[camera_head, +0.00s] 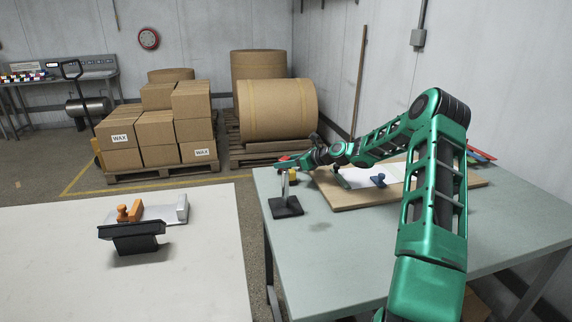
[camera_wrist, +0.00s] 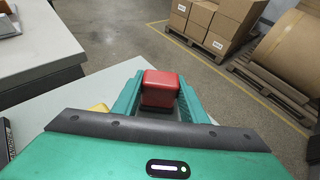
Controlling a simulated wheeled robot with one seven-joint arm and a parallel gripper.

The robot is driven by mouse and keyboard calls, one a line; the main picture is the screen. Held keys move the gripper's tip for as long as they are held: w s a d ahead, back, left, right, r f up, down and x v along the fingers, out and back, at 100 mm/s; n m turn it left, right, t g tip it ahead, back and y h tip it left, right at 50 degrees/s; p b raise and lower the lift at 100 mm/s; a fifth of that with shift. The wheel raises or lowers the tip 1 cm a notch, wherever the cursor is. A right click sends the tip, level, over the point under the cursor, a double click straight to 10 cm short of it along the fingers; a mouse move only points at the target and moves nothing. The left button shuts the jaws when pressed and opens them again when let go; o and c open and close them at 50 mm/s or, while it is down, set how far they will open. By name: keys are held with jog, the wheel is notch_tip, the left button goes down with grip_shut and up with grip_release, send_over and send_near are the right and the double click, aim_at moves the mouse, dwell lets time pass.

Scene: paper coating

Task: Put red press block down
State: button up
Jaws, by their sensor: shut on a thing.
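The red press block (camera_wrist: 160,88) is between the two green fingers of my gripper (camera_wrist: 160,99) in the wrist view. My gripper is shut on it. In the head view, a small red part of the block (camera_head: 284,158) shows at the end of my gripper (camera_head: 290,161), near the far left corner of the grey-green table (camera_head: 330,270). The block's underside is hidden, and I cannot tell whether it touches anything below.
A black-based stand (camera_head: 286,207) and a small yellow item (camera_head: 292,176) are close to my gripper. A wooden board (camera_head: 345,200) with a white sheet and blue-knobbed tool (camera_head: 378,180) lies to the right. A white table (camera_head: 60,270) stands left across a floor gap.

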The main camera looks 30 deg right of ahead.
jog(key=o, duration=1.1)
jog(key=shift+r, duration=0.1)
jog(key=v, duration=1.2)
